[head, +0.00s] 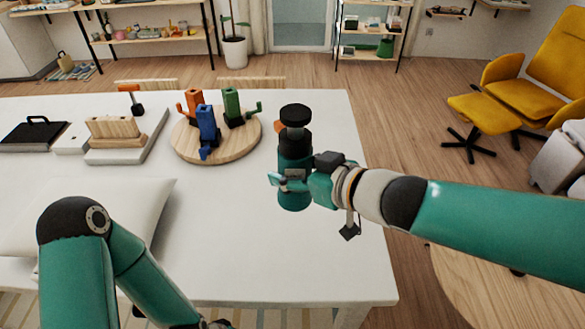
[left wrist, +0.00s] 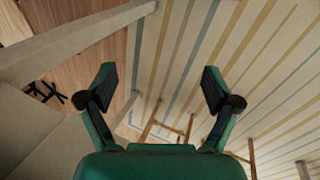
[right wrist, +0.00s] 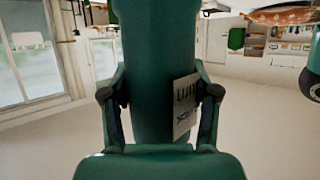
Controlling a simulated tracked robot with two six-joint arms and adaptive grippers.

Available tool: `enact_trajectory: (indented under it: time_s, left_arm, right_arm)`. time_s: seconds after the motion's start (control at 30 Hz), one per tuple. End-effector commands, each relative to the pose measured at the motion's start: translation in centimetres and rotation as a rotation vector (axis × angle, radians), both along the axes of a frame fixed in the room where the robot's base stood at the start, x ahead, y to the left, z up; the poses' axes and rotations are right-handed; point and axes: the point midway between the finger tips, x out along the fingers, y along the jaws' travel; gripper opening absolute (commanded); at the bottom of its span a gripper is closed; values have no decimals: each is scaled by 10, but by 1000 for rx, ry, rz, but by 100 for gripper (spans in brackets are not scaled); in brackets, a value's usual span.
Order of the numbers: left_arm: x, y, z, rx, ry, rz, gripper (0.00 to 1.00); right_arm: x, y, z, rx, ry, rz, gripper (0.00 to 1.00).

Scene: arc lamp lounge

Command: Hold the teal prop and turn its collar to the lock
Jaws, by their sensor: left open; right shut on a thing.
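The teal prop (head: 294,158) stands upright near the right edge of the white table, with a black collar and black round top (head: 295,115) at its upper end. My right gripper (head: 290,182) reaches in from the right and is shut on the prop's lower body. In the right wrist view the prop (right wrist: 157,70) fills the middle between the two fingers, and a pale label (right wrist: 186,105) with dark print shows on it. My left gripper (left wrist: 160,95) is open and empty, over a striped rug. In the head view its fingers are hidden below the lower edge.
The white table (head: 230,240) holds a round wooden board (head: 180,150) with orange, blue and green pieces, left of the prop. A cushion (head: 150,205), a grey tray (head: 110,155) and a black case (head: 35,133) lie further left. The table's front middle is clear.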

Motion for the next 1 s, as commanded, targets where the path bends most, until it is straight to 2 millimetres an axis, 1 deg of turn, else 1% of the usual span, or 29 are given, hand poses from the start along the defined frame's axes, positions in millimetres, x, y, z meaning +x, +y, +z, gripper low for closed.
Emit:
enact_trajectory:
  time_s: [0.03,1.0]
  left_arm:
    - [0,0,-6,0,0,0,90]
    - [0,0,-55,0,0,0,90]
  right_arm:
    - [0,0,-5,3,-3,0,0]
    - [0,0,-60,2,-2,1,0]
